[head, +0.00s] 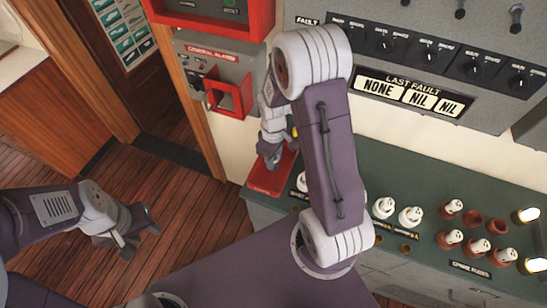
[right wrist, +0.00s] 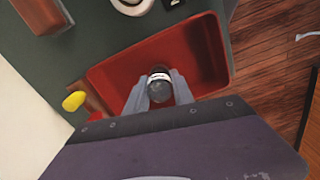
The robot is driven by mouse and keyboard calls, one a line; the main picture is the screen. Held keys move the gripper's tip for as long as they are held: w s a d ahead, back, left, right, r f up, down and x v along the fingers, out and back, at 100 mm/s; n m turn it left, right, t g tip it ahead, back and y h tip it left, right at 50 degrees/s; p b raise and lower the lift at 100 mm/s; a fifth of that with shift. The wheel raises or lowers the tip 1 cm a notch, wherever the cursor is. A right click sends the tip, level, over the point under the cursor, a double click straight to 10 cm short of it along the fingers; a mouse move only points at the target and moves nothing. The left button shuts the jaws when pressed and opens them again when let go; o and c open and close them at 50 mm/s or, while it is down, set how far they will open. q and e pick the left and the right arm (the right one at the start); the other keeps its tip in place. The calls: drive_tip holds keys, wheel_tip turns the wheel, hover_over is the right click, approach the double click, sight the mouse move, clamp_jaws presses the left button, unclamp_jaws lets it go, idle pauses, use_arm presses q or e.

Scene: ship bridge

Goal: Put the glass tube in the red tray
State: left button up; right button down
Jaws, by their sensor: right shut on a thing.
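The red tray (head: 265,182) lies at the left end of the green counter, and it fills the middle of the right wrist view (right wrist: 207,48). My right gripper (head: 270,160) is over the tray, pointing down. In the right wrist view its fingers (right wrist: 159,92) are shut on a dark, round-ended piece with a pale band (right wrist: 159,76), which looks like the glass tube seen end-on. I cannot tell whether it touches the tray floor. My left gripper (head: 138,232) is open and empty over the wooden floor, away from the counter.
The green counter (head: 400,170) carries several white and red-brown fuse holders (head: 411,216) right of the tray. A red-framed alarm box (head: 230,95) is on the wall behind. A yellow piece (right wrist: 73,101) shows beside the tray. The wooden floor (head: 180,200) is clear.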

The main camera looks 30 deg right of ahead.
drive_tip(key=c, duration=1.1)
unclamp_jaws()
wheel_tip(320, 180, up, 12)
drive_tip(key=shift+r+p, duration=0.15)
drive_tip(key=shift+p, duration=0.25)
drive_tip(key=s+a+f+m, duration=0.1)
drive_tip(key=s+m, duration=0.1)
drive_tip(key=s, duration=0.1)
drive_tip(key=s+a+f+m, duration=0.2)
drive_tip(key=s+a+f+m+t, duration=0.1)
drive_tip(key=s+m, duration=0.1)
drive_tip(key=s, duration=0.1)
drive_tip(key=shift+s+a+f, duration=0.2)
drive_tip(key=shift+s+a, duration=0.1)
drive_tip(key=shift+a, duration=0.1)
